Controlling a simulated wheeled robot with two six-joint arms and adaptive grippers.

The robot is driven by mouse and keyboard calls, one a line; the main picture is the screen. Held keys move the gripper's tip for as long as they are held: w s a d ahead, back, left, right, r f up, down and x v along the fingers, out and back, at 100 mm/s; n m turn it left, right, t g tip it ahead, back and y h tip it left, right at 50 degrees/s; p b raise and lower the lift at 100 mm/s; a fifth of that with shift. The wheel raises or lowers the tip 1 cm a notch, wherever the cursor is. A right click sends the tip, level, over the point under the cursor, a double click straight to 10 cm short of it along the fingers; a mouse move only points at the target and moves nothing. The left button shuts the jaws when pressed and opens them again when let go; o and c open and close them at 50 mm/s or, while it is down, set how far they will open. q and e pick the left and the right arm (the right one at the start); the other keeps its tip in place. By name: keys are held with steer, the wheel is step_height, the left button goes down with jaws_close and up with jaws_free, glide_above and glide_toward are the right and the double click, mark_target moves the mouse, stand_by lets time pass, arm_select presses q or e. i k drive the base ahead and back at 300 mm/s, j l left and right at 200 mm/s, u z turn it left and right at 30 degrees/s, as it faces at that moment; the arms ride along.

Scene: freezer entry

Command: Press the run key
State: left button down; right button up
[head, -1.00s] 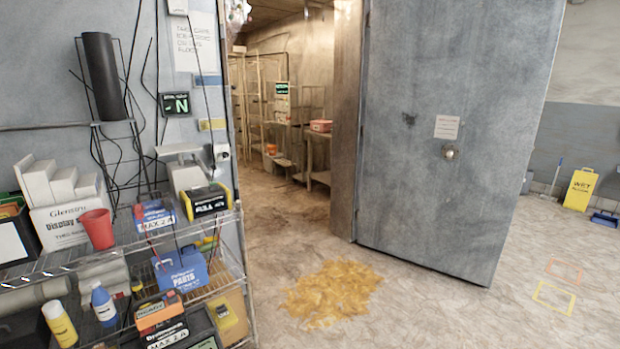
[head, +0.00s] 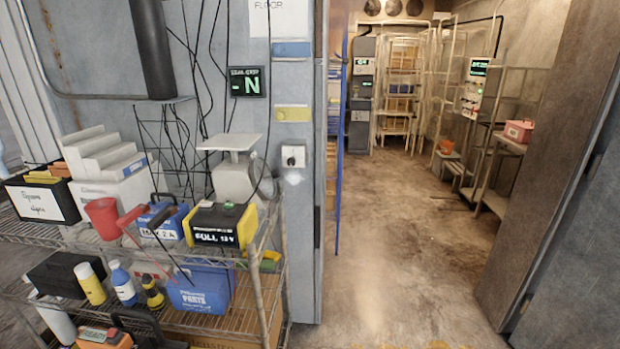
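I cannot make out a labelled run key. A tall grey unit with small green displays (head: 362,85) stands at the back left of the inner room. A control panel with a green display and small knobs or buttons (head: 474,92) is on the right wall inside; its keys are too small to read. A small white box with a dark round knob (head: 294,156) is on the wall left of the doorway. Neither of my grippers is in view.
A wire shelf (head: 262,290) with boxes, bottles and a yellow-black battery case (head: 220,224) fills the left. The doorway floor (head: 390,230) is open. Racks (head: 400,95) stand at the back, and a bench with a pink box (head: 518,131) at right. The open door (head: 580,260) borders the right.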

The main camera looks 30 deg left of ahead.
mark_target(227, 205)
steer(key=i+u, duration=0.65)
steer(key=u, duration=0.15)
steer(key=i+l+u, duration=0.1)
steer(key=i+u, duration=0.35)
steer(key=i+l+u, duration=0.2)
steer(key=u, duration=0.2)
steer(key=i+l+u, duration=0.2)
steer(key=l+u, duration=0.2)
